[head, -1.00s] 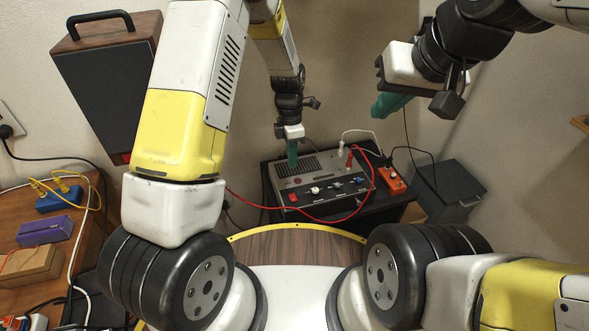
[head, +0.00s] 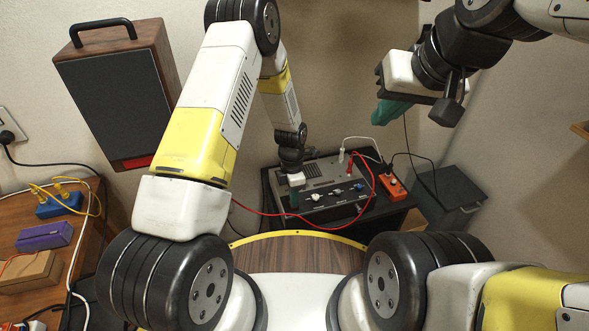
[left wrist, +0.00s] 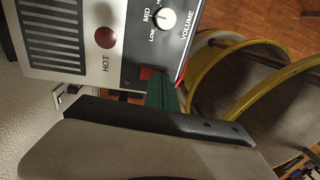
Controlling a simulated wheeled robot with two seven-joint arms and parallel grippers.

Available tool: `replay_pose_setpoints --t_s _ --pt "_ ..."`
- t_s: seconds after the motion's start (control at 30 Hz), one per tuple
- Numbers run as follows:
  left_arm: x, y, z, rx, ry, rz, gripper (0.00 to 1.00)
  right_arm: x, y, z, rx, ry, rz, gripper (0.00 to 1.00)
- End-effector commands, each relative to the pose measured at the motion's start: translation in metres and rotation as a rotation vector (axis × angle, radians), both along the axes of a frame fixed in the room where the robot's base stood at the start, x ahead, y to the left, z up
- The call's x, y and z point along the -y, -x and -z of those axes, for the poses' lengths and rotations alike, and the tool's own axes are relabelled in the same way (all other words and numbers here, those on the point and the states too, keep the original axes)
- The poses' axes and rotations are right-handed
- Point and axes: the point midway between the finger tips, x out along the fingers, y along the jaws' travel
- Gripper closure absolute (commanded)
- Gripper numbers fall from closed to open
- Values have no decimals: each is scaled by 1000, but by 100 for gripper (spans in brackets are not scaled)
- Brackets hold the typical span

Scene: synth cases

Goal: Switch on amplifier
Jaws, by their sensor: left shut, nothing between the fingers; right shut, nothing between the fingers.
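The amplifier (head: 325,180) is a grey box with a vent grille, knobs and plugged cables, standing on a dark stand in the head view. In the left wrist view its front panel (left wrist: 128,40) shows a knob, a red round spot marked HOT and a red switch (left wrist: 149,73). My left gripper (head: 295,199) is shut and empty at the amplifier's front left. Its green fingertips (left wrist: 160,94) are right at the red switch in the left wrist view; I cannot tell whether they press it. My right gripper (head: 389,111) is shut and empty, held up at the right.
An orange power strip (head: 393,188) lies right of the amplifier. A red cable (head: 373,190) loops over the amplifier's front. A wooden bench (head: 85,235) at the left carries several small boxes. A dark cabinet (head: 452,190) stands at the right.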

Motion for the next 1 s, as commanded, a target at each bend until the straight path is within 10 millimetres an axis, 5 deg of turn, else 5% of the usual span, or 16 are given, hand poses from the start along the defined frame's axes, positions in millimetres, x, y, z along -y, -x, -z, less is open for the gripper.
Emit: replay_pose_setpoints --t_s 1.0 --pt "-2 -6 7 -1 0 0 100 0 0 0 0 0 0 100"
